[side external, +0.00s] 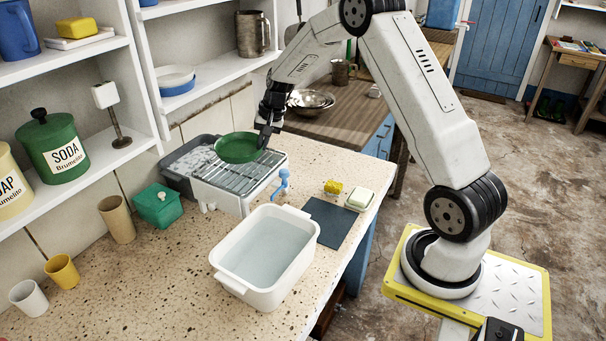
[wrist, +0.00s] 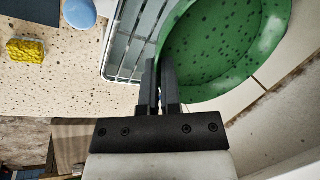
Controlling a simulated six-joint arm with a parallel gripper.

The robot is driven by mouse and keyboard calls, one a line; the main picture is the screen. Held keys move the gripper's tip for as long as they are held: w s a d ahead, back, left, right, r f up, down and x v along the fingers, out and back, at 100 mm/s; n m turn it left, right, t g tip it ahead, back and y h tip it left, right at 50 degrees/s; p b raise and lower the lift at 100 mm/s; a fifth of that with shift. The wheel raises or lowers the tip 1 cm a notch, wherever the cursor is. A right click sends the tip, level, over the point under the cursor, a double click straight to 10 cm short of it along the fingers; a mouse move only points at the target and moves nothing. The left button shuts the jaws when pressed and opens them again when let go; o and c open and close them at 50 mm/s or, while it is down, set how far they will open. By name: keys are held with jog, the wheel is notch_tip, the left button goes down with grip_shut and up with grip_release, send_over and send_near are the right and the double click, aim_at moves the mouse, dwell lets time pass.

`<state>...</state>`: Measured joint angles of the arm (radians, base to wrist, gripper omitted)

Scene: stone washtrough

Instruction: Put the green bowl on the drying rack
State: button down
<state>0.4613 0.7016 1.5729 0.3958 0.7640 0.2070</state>
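The green bowl (side external: 238,148) is over the drying rack (side external: 221,181), a wire grid on a white tray on the counter. My gripper (side external: 264,138) is at the bowl's right edge. In the wrist view, its fingers (wrist: 161,85) are close together on the rim of the bowl (wrist: 222,45), with the speckled inside of the bowl showing. The rack (wrist: 129,50) shows beside and below the bowl there. I cannot tell for sure whether the bowl's base touches the wires.
A white basin of water (side external: 266,256) stands in front of the rack. A blue brush-like item (side external: 283,184), a yellow sponge (side external: 333,187), a soap dish (side external: 359,200) and a dark mat (side external: 329,222) lie to the right. A green box (side external: 158,205) and cups stand left, near the shelves.

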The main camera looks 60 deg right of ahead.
aim_at(260, 162)
jog(key=shift+w+d+f, duration=0.1)
jog(key=shift+w+f, duration=0.2)
jog(key=shift+f, duration=1.5)
jog(key=shift+f, duration=0.15)
jog(key=c, duration=0.8)
grip_release()
jog(key=v, duration=1.2)
